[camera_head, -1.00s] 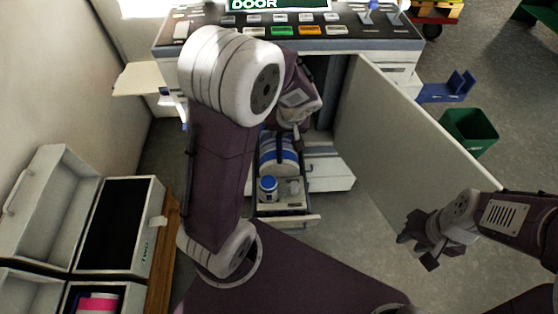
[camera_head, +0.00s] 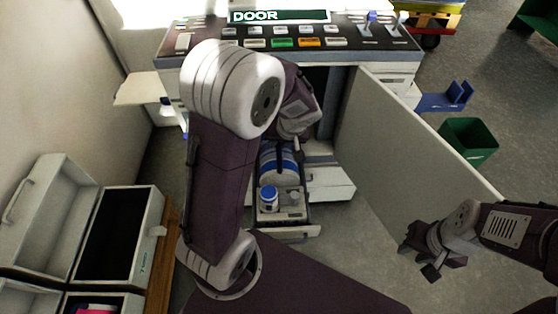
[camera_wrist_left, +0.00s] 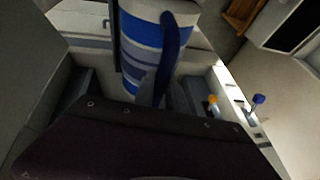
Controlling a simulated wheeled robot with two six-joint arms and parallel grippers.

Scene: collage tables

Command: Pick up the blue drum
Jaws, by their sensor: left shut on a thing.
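The blue drum (camera_head: 277,173) is a cylinder with blue and white bands, at the open drawer of the cabinet. It fills the upper middle of the left wrist view (camera_wrist_left: 141,45), with a blue strip-like part across its right side. My left gripper (camera_head: 281,152) reaches down over the drum and is shut on it; the fingers are partly hidden by my arm and the drum. I cannot tell whether the drum is clear of the drawer floor. My right gripper (camera_head: 432,258) is open and empty, in front of the open cabinet door.
A blue-lidded white jar (camera_head: 269,199) and a smaller item stand in the drawer (camera_head: 290,233) in front of the drum. The open cabinet door (camera_head: 405,130) stands to the right. White bins (camera_head: 150,245) are at lower left. A green bin (camera_head: 467,142) stands at right.

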